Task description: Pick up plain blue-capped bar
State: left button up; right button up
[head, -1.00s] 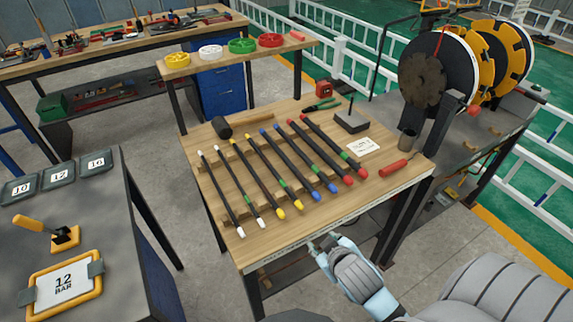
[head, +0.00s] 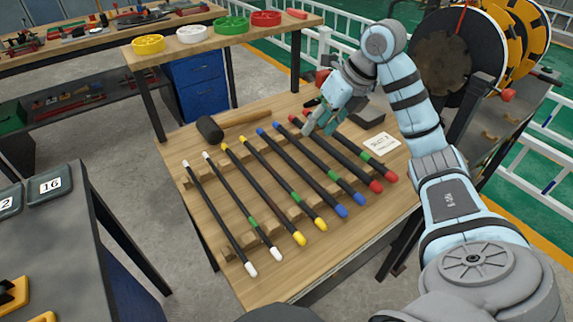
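The plain blue-capped bar (head: 302,171) is black with blue ends and lies on the wooden table, fifth from the left in a slanted row on notched wooden strips. The other blue-capped bar (head: 318,162), just right of it, has a green band. My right gripper (head: 318,132) is over the far part of the row, around the red-capped bars and right of the plain blue bar's far end. Its fingers look spread, with nothing seen held. It hides the far part of the red-capped bars. My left gripper is out of view.
White-capped (head: 217,217) and yellow-capped (head: 262,193) bars lie closely spaced to the left, red-capped bars (head: 340,157) to the right. A black-headed mallet (head: 209,129) lies behind the row. A white card (head: 381,144) lies right of it.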

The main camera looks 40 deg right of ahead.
jog(key=b, duration=0.1)
send_near(297, 164)
jog(key=b+x, duration=0.1)
jog(key=x, duration=0.7)
jog(key=shift+a+f, duration=0.15)
jog(key=shift+f, duration=0.15)
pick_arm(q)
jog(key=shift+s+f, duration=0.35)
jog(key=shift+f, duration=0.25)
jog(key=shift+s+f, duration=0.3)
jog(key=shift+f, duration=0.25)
pick_arm(e)
grip_shut()
